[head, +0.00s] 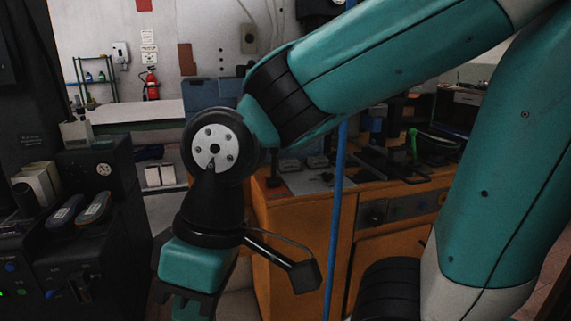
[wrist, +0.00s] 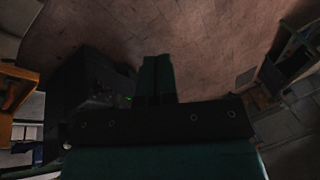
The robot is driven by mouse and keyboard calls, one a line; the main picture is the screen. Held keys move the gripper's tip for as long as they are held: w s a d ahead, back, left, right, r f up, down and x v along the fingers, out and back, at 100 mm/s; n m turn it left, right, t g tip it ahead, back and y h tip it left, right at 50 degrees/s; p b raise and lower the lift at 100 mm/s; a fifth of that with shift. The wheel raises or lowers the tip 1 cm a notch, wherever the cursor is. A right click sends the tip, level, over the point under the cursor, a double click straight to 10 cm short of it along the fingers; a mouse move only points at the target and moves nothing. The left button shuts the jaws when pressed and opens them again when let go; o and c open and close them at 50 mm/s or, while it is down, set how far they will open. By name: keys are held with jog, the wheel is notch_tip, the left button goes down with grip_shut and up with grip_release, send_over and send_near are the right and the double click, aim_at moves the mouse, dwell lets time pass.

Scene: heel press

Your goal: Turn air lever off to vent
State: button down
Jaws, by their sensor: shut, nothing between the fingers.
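My gripper (wrist: 157,60) shows in the wrist view as two teal fingers pressed together, shut and empty. In the head view my gripper's teal body hangs at the bottom, right of a black machine (head: 110,165), and its fingertips are cut off by the frame. The machine's lower front has blue knobs, a green light and small dark fittings (head: 80,288). I cannot tell which of these is the air lever or how it is set. In the wrist view the dark machine (wrist: 85,75) stands left of the fingers, with a small green light by them.
Two grey-topped pads (head: 65,212) lie on the machine. An orange workbench (head: 300,230) with tools stands right of my wrist, with a blue upright pole (head: 337,220) before it. A red extinguisher (head: 152,84) hangs at the back. Brown floor (wrist: 200,30) looks clear beyond the fingers.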

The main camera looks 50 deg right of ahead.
jog(key=w+f+m+t+y+b, duration=0.35)
jog(key=w+m+t, duration=0.25)
jog(key=w+m, duration=0.65)
jog(key=w+d+m+t+b, duration=0.1)
jog(key=w+d+m+t, duration=0.5)
jog(key=w+m, duration=0.4)
jog(key=w+d+f+m+t+h+b, duration=0.1)
jog(key=w+d+m+t+h, duration=0.2)
jog(key=d+m+h, duration=0.45)
jog(key=w+d+f+m+t+h+b, duration=0.1)
jog(key=w+d+m+t+h, duration=0.25)
jog(key=d+m, duration=0.65)
jog(key=s+d+f+m+g+h, duration=0.1)
jog(key=s+d+m+g+h, duration=0.1)
jog(key=d+m+h, duration=0.3)
jog(key=s+d+f+m+g+h+b, duration=0.1)
jog(key=s+d+f+m+g+h, duration=0.1)
jog(key=s+d+m+h, duration=0.2)
jog(key=d+m+h, duration=0.1)
jog(key=d+m, duration=0.2)
jog(key=d, duration=0.3)
jog(key=shift+s+f, duration=0.15)
jog(key=shift+s, duration=0.2)
jog(key=shift+g, duration=0.25)
